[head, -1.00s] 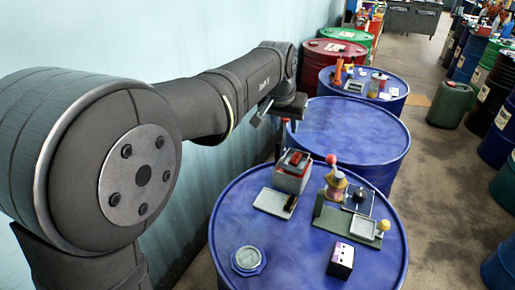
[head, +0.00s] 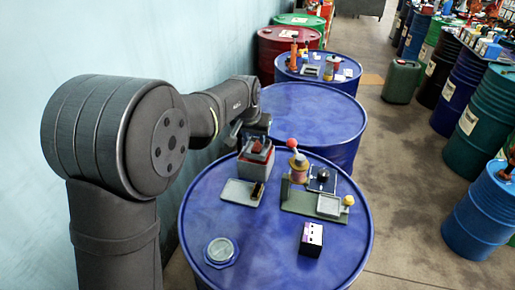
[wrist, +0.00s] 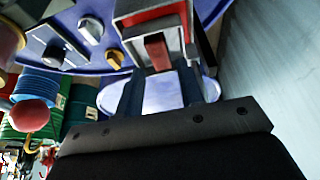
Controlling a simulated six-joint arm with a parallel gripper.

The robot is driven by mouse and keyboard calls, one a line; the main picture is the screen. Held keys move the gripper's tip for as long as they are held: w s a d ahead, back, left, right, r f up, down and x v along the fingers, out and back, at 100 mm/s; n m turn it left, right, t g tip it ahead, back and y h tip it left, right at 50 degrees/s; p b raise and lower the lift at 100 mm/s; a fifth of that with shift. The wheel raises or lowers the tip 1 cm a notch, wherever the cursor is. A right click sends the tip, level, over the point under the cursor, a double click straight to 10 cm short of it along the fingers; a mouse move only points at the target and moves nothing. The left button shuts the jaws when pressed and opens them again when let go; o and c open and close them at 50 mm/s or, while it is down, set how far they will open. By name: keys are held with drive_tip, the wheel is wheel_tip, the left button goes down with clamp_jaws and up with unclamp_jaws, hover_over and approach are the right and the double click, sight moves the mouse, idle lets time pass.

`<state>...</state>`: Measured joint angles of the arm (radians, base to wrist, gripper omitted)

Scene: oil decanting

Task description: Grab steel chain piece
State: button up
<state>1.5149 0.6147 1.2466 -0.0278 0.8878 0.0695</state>
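I cannot clearly single out a steel chain piece. A small dark piece (head: 257,190) lies on a grey plate (head: 237,193) on the near blue drum, too small to identify. Behind it stands a grey metal box (head: 255,168) with red in it. My gripper (head: 252,130) is just behind and above this box, with its fingers partly hidden in the head view. In the wrist view, my gripper (wrist: 165,88) has two dark fingers apart, with a pale drum top seen between them. The box's red part (wrist: 157,52) shows just beyond the fingertips.
The near blue drum (head: 280,250) also bears a stand with a red-ball lever (head: 297,163), a black-and-white box (head: 311,239) and a round cap (head: 221,250). The blue drum behind (head: 310,108) has a bare top. A wall runs along the left.

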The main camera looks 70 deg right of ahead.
sight(257, 146)
drive_tip(key=x, duration=0.5)
drive_tip(key=shift+s+a, duration=0.1)
drive_tip(key=shift+c, duration=0.4)
clamp_jaws()
drive_tip(key=shift+r, duration=0.2)
